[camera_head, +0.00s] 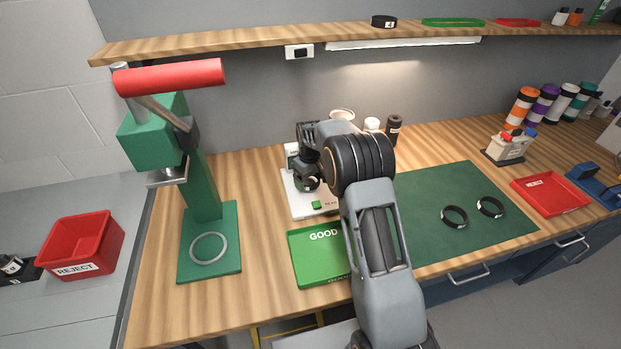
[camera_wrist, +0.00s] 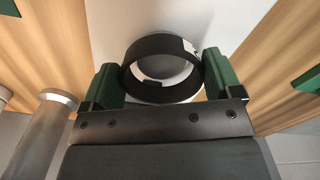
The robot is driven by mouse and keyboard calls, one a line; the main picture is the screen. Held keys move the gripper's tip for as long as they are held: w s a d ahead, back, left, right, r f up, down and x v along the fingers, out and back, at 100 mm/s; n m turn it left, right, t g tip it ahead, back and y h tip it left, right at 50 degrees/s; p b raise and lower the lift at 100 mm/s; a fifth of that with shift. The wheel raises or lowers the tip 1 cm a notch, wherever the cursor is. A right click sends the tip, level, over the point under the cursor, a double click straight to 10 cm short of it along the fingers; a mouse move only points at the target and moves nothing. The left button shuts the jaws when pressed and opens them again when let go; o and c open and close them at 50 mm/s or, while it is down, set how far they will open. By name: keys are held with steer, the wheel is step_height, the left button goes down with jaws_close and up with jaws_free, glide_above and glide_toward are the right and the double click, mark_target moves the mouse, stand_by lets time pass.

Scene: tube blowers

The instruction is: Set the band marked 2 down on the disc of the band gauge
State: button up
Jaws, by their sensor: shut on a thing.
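My gripper (camera_head: 308,181) is over the white band gauge (camera_head: 298,201) at the back middle of the bench. In the wrist view my gripper (camera_wrist: 160,74) has its two green fingers closed on opposite sides of a black band (camera_wrist: 147,47). The band has a small white label patch on its upper right; I cannot read its number. The band lies roughly level, over the pale surface of the gauge. The gauge's disc is mostly hidden by the band and gripper, and I cannot tell whether the band touches it.
A green GOOD tray (camera_head: 305,272) lies in front of the gauge. A green press (camera_head: 200,190) stands left. Two black bands (camera_head: 454,216) lie on the green mat (camera_head: 430,185) at right. A red REJECT bin (camera_head: 82,245) sits far left, a red tray (camera_head: 552,195) far right.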

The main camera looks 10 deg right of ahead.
steer(key=shift+f+b, duration=0.5)
steer(key=shift+f, duration=0.35)
steer(key=o, duration=0.7)
step_height(320, 180, up, 14)
steer(key=shift+f+b, duration=0.1)
steer(key=shift+b, duration=0.5)
